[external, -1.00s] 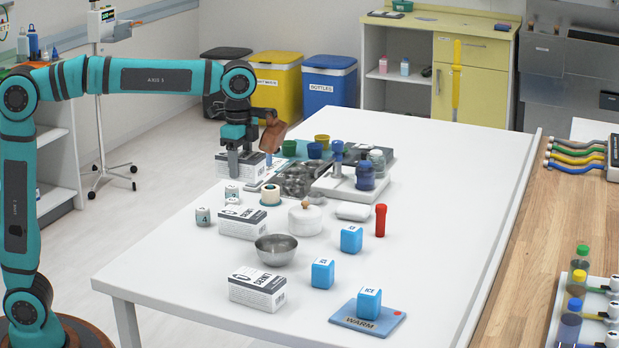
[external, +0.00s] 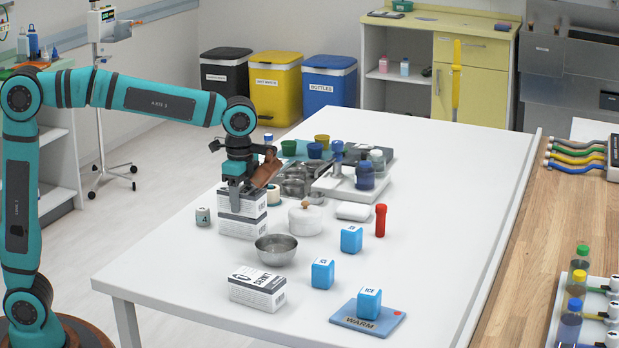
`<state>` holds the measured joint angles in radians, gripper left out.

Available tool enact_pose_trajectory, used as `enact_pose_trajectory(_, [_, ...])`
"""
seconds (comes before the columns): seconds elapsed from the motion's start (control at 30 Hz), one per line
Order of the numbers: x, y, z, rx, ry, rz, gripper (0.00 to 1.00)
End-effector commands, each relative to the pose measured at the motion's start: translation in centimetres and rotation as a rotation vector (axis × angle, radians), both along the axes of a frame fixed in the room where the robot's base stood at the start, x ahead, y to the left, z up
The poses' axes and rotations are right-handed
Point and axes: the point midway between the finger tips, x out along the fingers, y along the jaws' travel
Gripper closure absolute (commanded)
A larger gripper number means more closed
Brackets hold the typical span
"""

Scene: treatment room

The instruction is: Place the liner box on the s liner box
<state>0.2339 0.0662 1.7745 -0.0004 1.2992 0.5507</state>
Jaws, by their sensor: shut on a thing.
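My gripper (external: 239,188) points down and is shut on a white and grey liner box (external: 242,204). The held box is level and lines up directly above a second liner box (external: 238,229), which sits on the white table. The two boxes look stacked or nearly so; I cannot tell whether they touch. A third liner box (external: 257,288), lettered on its top, lies apart near the table's front edge. Which box is the s liner box is too small to read.
A steel bowl (external: 276,249) and a white lidded pot (external: 305,218) stand close to the right of the stacked boxes. Trays with cups fill the back.

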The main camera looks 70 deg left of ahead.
Motion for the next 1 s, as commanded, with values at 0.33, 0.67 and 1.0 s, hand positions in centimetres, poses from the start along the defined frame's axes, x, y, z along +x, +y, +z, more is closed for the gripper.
enact_pose_trajectory(0.33, [0.0, 0.0, -0.2, 0.000, 0.000, 0.000, 0.24])
enact_pose_trajectory(0.67, [0.0, 0.0, 0.5, 0.000, -0.001, 0.000, 0.24])
enact_pose_trajectory(1.0, [0.0, 0.0, 6.3, -0.001, -0.004, 0.000, 0.24])
